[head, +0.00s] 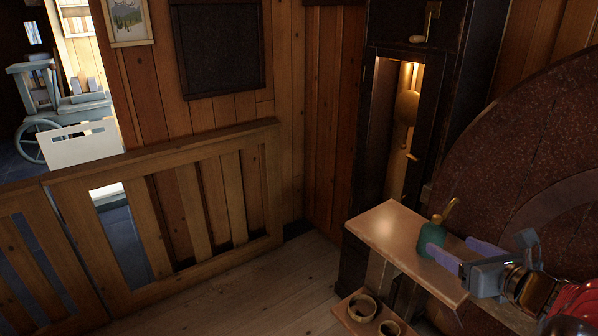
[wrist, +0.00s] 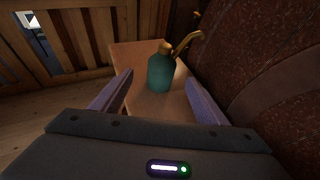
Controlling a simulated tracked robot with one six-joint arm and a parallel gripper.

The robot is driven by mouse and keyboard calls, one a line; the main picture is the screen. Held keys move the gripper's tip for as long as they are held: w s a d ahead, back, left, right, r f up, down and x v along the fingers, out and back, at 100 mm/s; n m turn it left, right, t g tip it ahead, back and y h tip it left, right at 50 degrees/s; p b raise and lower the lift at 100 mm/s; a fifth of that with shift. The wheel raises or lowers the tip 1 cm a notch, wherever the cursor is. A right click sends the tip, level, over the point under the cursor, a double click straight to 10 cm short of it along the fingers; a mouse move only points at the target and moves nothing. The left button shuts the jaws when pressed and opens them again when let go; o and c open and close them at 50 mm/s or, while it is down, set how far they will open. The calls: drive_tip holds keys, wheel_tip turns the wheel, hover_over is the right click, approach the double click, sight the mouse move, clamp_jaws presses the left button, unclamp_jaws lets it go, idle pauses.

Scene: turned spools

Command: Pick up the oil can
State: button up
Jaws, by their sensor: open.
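The oil can (head: 431,239) has a green body and a brass top with a slanted spout. It stands upright on a small wooden shelf top (head: 391,226). My gripper (head: 447,252) is at the shelf with its purple fingers open, close to the can. In the wrist view the oil can (wrist: 161,73) shows ahead, between the lines of the two fingers and a little beyond their tips. Its spout points up and to the right. The open gripper (wrist: 158,80) holds nothing. In the head view a finger covers part of the can's lower body.
A large dark red round panel (head: 535,140) rises right behind the shelf top. A tall dark clock case (head: 400,120) stands behind it. Round wooden pieces (head: 362,307) sit on a lower shelf. A slatted wooden railing (head: 190,205) runs at left, with open floor before it.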

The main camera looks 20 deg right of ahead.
sight(439, 239)
drive_tip(key=x, duration=0.7)
drive_tip(key=shift+w+f, duration=0.1)
drive_tip(key=shift+w, duration=0.15)
drive_tip(key=shift+w+d+f, duration=0.1)
drive_tip(key=shift+w+f, duration=0.05)
drive_tip(key=shift+w, duration=0.3)
drive_tip(key=shift+x, duration=2.6)
drive_tip(key=shift+d, duration=0.2)
drive_tip(key=c, duration=1.2)
